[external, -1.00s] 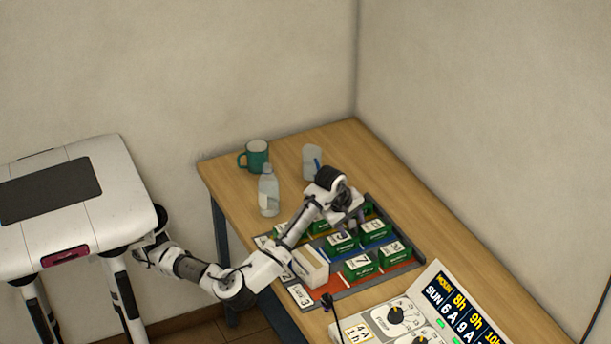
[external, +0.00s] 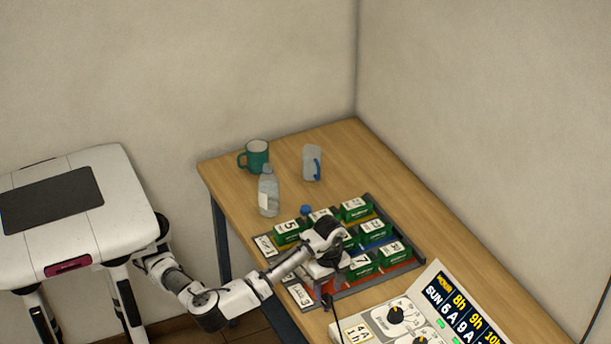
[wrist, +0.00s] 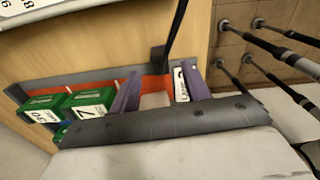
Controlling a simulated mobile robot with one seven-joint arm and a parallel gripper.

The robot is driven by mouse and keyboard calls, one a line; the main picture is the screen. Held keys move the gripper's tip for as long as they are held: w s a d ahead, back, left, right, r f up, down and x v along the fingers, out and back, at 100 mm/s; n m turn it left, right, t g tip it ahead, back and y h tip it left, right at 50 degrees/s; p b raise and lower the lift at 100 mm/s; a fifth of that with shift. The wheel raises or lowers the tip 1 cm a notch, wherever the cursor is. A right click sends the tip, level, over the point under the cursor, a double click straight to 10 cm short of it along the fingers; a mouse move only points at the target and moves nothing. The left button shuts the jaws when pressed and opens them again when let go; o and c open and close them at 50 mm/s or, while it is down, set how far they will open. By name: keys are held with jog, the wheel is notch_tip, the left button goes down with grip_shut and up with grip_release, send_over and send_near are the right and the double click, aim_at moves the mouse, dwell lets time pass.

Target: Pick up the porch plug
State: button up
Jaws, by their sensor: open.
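A black plug (wrist: 158,60) with a black cable lies at the tray's edge in the wrist view, just beyond my fingers; no porch label is readable on it. In the external view the black plug (external: 328,300) is beside the tray's front edge, near the control panel. My gripper (wrist: 158,90) is open, its two purple fingers pointing over the orange lane. A pale surface shows between the fingers, and I cannot tell whether they touch it. In the external view my gripper (external: 328,287) is low over the tray's front left part, and my wrist hides the space below.
The grey tray (external: 375,283) holds several green numbered batteries (external: 361,266) in coloured lanes. The control panel (external: 383,318) stands at the front right.

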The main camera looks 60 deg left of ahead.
aim_at(327, 296)
jog(key=shift+f, duration=2.4)
grip_shut()
jog(key=shift+r, duration=0.1)
